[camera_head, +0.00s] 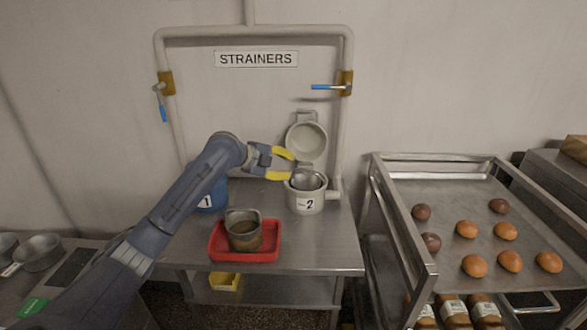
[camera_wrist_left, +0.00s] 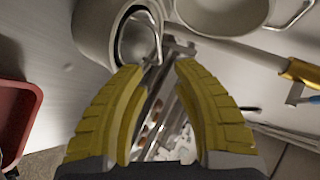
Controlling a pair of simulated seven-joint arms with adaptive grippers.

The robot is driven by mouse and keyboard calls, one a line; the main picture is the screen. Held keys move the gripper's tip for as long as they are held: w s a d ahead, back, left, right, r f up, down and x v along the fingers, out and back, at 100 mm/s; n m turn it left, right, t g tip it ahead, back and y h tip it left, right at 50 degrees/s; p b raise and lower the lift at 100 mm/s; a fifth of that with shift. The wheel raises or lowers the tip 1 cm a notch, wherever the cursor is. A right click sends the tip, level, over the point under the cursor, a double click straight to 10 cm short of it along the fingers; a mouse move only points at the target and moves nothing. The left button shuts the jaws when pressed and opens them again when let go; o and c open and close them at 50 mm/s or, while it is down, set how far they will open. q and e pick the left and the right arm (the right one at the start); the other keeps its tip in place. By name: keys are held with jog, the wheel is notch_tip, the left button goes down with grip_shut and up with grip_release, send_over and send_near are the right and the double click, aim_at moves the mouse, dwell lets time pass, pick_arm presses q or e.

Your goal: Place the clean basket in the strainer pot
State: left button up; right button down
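A clean-looking metal basket (camera_head: 306,181) sits in the mouth of the pale strainer pot marked 2 (camera_head: 304,204). The pot's round lid (camera_head: 307,142) stands open behind it. In the left wrist view the basket (camera_wrist_left: 136,42) shows inside the pot (camera_wrist_left: 92,28), its thin wire handle at the rim. My left gripper (camera_head: 291,166) is beside and just above the pot's mouth; its yellow fingers (camera_wrist_left: 157,68) are apart with nothing between them. A brown-stained basket (camera_head: 244,236) stands in the red tray (camera_head: 217,250). My right gripper is not in view.
A blue pot marked 1 (camera_head: 211,200) is partly hidden behind my left arm. Pipes with blue-handled valves (camera_head: 328,87) frame the station. A rack with a tray of buns (camera_head: 440,172) stands at the right. Pans (camera_head: 38,252) lie at the left. The table (camera_head: 320,254) is bare at front right.

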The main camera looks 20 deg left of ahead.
pick_arm(q)
jog(key=shift+v, duration=0.9)
jog(key=shift+c, duration=0.4)
